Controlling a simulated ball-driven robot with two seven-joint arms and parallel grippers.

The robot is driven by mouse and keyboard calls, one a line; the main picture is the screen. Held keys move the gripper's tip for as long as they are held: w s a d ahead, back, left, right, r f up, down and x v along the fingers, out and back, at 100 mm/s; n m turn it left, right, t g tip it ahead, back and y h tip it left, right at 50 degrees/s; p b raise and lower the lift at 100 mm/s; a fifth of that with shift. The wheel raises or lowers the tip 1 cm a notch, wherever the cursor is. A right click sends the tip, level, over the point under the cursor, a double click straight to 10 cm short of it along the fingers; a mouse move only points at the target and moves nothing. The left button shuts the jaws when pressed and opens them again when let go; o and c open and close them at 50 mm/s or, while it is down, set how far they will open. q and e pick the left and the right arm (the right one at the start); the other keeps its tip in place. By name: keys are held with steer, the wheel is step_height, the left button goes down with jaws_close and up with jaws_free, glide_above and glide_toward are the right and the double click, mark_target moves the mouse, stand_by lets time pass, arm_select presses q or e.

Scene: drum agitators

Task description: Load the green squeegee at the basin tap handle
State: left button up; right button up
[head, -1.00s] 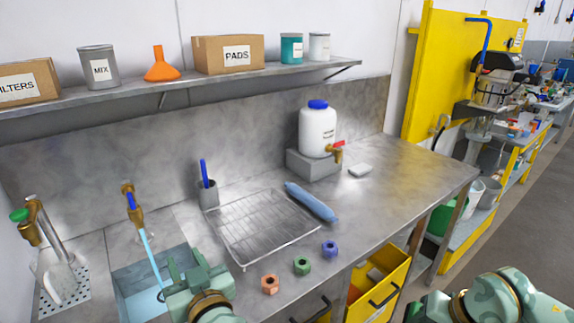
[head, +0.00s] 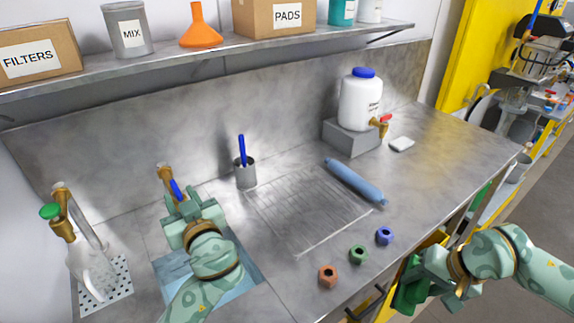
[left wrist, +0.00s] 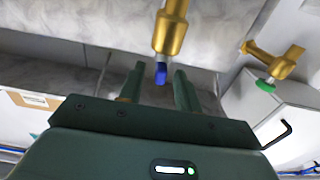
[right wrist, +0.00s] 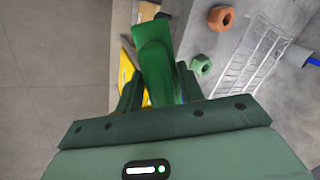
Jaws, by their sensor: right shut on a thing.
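The brass basin tap (head: 165,175) stands at the back of the basin (head: 243,272). Its blue handle (head: 177,189) points toward my left gripper (head: 183,205). In the left wrist view the blue handle (left wrist: 161,73) lies between the tips of my open left fingers (left wrist: 160,88), with gaps at both sides. My arm hides much of the basin and any water stream. My right gripper (head: 418,268) is shut on the green squeegee (head: 409,292) near the counter's front edge. The squeegee (right wrist: 154,55) sticks out past the fingers in the right wrist view.
A wire rack (head: 312,210), a blue cylinder (head: 355,182) and orange, green and blue nuts (head: 328,275) lie on the counter. A grey cup (head: 245,172) stands behind. A green-handled tap (head: 62,228) and a white vessel (head: 92,265) are at left. A shelf (head: 200,62) overhangs the back.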

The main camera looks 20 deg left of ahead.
mark_target(174, 185)
arm_select(q)
steer(key=x, duration=0.5)
steer(key=shift+w+a+p, duration=0.2)
steer(key=shift+a+p, duration=0.1)
steer(key=shift+a, duration=0.05)
arm_select(e)
steer(key=shift+r, duration=0.55)
arm_select(q)
jaws_close()
